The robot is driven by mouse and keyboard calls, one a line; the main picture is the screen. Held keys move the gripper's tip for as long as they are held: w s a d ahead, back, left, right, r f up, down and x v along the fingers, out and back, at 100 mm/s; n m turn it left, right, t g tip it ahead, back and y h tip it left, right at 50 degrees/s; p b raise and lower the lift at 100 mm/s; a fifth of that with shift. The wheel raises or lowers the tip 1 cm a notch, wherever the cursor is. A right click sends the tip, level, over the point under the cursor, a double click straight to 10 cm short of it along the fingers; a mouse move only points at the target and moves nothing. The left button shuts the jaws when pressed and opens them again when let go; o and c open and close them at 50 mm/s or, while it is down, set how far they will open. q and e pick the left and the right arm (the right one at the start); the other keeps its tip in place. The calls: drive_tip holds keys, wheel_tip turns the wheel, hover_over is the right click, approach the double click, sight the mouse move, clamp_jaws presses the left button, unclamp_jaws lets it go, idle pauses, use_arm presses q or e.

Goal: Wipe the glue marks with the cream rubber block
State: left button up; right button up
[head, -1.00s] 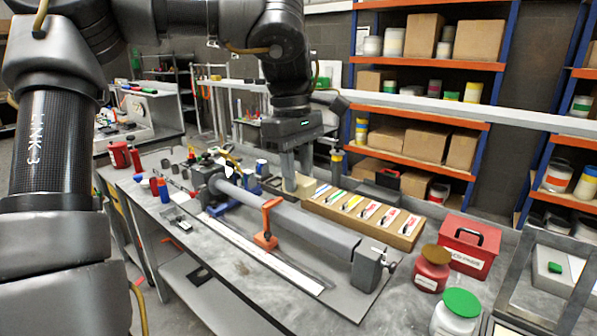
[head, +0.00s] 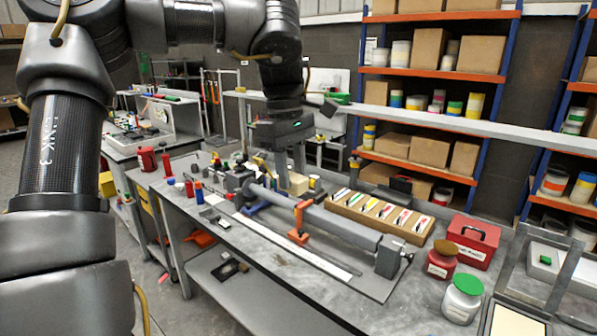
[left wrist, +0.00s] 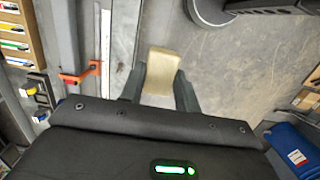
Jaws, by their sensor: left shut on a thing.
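My left gripper (head: 284,163) points down over the bench, behind the left end of the clamped grey bar (head: 345,227). It is shut on the cream rubber block (head: 297,183). The left wrist view shows the block (left wrist: 161,66) between the two fingers (left wrist: 160,88), sticking out past their tips, with the grey bar (left wrist: 68,32) to its left. I cannot tell whether the block touches anything beneath it. I cannot make out any glue marks in either view. My right gripper is not in view.
An orange clamp (head: 300,224) stands on the bar. A wooden rack (head: 412,229) of labelled items lies behind it. A red toolbox (head: 468,240) and a green-lidded jar (head: 462,298) stand at the right. Shelves rise behind.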

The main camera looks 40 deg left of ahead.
use_arm(q)
drive_tip(key=s+a+f+n+b, duration=0.1)
drive_tip(key=s+a+f, duration=0.1)
drive_tip(key=a+f, duration=0.35)
drive_tip(key=s+a+f+n, duration=0.1)
drive_tip(key=s+a+f, duration=0.15)
drive_tip(key=a, duration=0.65)
drive_tip(key=s+a+f+n+b, duration=0.1)
drive_tip(key=s+a+f+n, duration=0.1)
drive_tip(key=a+f, duration=0.4)
drive_tip(key=s+a+f+b, duration=0.15)
drive_tip(key=s+f, duration=0.25)
drive_tip(key=f, duration=0.7)
drive_tip(key=s+a+f, duration=0.2)
drive_tip(key=s+f, duration=0.3)
drive_tip(key=f, duration=0.6)
drive_tip(key=d+f+m+b, duration=0.3)
drive_tip(key=d+f+m, duration=0.1)
drive_tip(key=d+f, duration=1.5)
drive_tip(key=w+d+m+b, duration=0.2)
drive_tip(key=w+d+m, duration=0.2)
drive_tip(key=d, duration=0.6)
drive_tip(key=w+d+r+m+g+b, duration=0.1)
drive_tip(key=w+d+m+b, duration=0.1)
drive_tip(key=w+d, duration=0.5)
drive_tip(key=d+m, duration=0.1)
drive_tip(key=d, duration=0.2)
drive_tip(key=shift+w+r+m, duration=0.2)
drive_tip(key=shift+w+m, duration=0.1)
drive_tip(key=shift+m, duration=0.1)
